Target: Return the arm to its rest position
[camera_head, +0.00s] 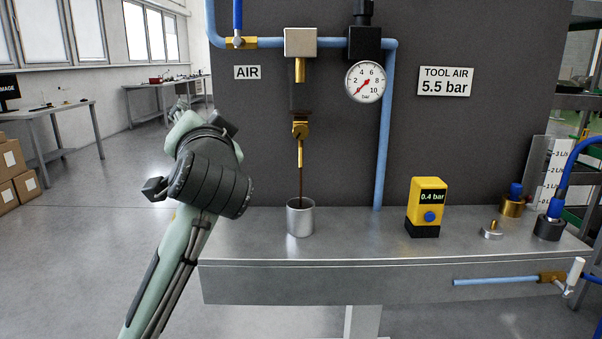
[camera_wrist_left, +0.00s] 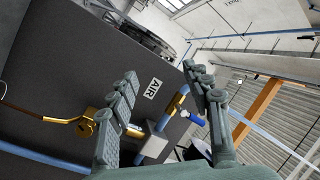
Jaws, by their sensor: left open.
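My left arm (camera_head: 205,180) rises from the lower left in the head view, in front of the bench's left end. My left gripper (camera_wrist_left: 162,78) is open in the left wrist view, with its two fingers apart and nothing seen between their tips but the background. In the head view the gripper is mostly hidden behind my wrist, and its fingers point up and away. It appears apart from the panel and its fittings. My right gripper shows in neither view.
A metal bench (camera_head: 350,250) fronts a dark panel (camera_head: 450,140) with blue pipes and a gauge (camera_head: 365,82). A brass valve (camera_head: 300,130) hangs over a metal cup (camera_head: 300,218), with a thin brown line between. A yellow meter (camera_head: 427,203) stands right. Open floor (camera_head: 90,240) lies left.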

